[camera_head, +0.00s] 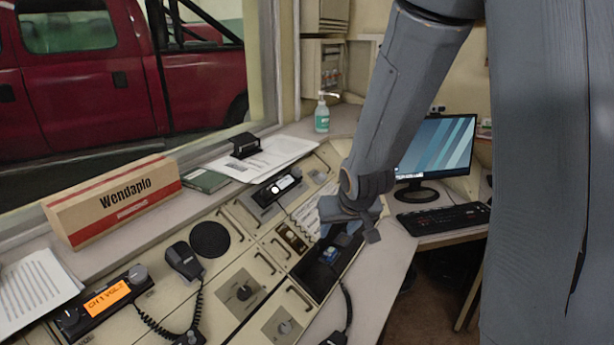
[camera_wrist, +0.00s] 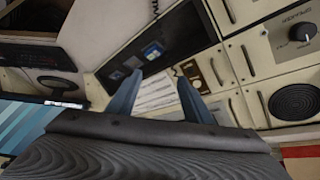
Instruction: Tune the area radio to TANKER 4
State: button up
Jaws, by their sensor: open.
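One radio with a lit orange screen reading roughly "CH1 VOL2" (camera_head: 107,297) sits at the lower left of the console. It has a knob at each end. A second dark unit with a small white display (camera_head: 275,188) sits farther back. A black panel with a small blue item (camera_head: 330,256) lies at the console's right side; this panel also shows in the wrist view (camera_wrist: 170,35). I cannot read which unit is the area radio, and no TANKER 4 label is legible. My gripper (camera_head: 350,230) is open and empty above the right part of the console; its two fingers show in the wrist view (camera_wrist: 158,98).
A corded handset (camera_head: 184,261) and a round speaker (camera_head: 209,239) sit mid-console. A "Wendaplo" box (camera_head: 115,202) stands on the left ledge. A sanitizer bottle (camera_head: 322,114), monitor (camera_head: 437,148) and keyboard (camera_head: 443,219) are farther back. Several raised handles line the panels.

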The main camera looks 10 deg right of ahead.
jog(key=w+t+y+b, duration=0.15)
jog(key=w+t, duration=0.45)
jog(key=w, duration=0.9)
jog(key=t+y+b, duration=0.2)
jog(key=t+y, duration=0.2)
jog(key=t, duration=0.1)
send_near(299, 171)
jog(key=p+x, duration=0.2)
jog(key=x, duration=0.5)
jog(key=shift+w+a, duration=0.1)
jog(key=shift+w, duration=0.2)
jog(key=c, duration=1.1)
jog(key=shift+o, duration=0.2)
